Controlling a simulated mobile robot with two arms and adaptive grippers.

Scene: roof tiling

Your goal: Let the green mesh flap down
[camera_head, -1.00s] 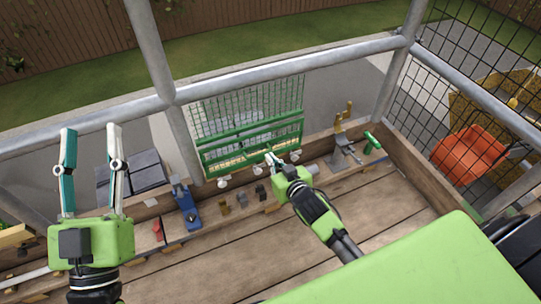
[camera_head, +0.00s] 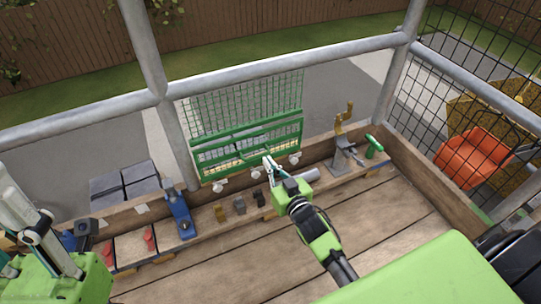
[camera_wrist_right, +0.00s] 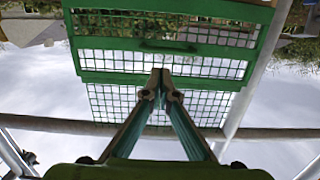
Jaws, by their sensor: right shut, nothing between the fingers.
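The green mesh flap (camera_head: 250,100) stands up behind the wooden ledge in the head view, above a green barred frame (camera_head: 228,142). In the wrist view, green rails and mesh (camera_wrist_right: 110,66) fill the upper middle. My right gripper (camera_head: 267,161) is at the frame's lower part, with its fingers shut together and empty. In the wrist view its fingertips (camera_wrist_right: 161,74) overlap a green rail; I cannot tell whether they touch it. My left gripper (camera_head: 22,228) is at the left edge, partly cut off, so its opening is unclear.
The ledge holds a blue clamp tool (camera_head: 179,212), small blocks (camera_head: 240,205), a grey cylinder (camera_head: 307,175) and a brass-handled tool (camera_head: 344,140). Dark tiles (camera_head: 125,185) lie at the left. Metal rails (camera_head: 290,70) cross above. The plank floor (camera_head: 230,265) is mostly clear.

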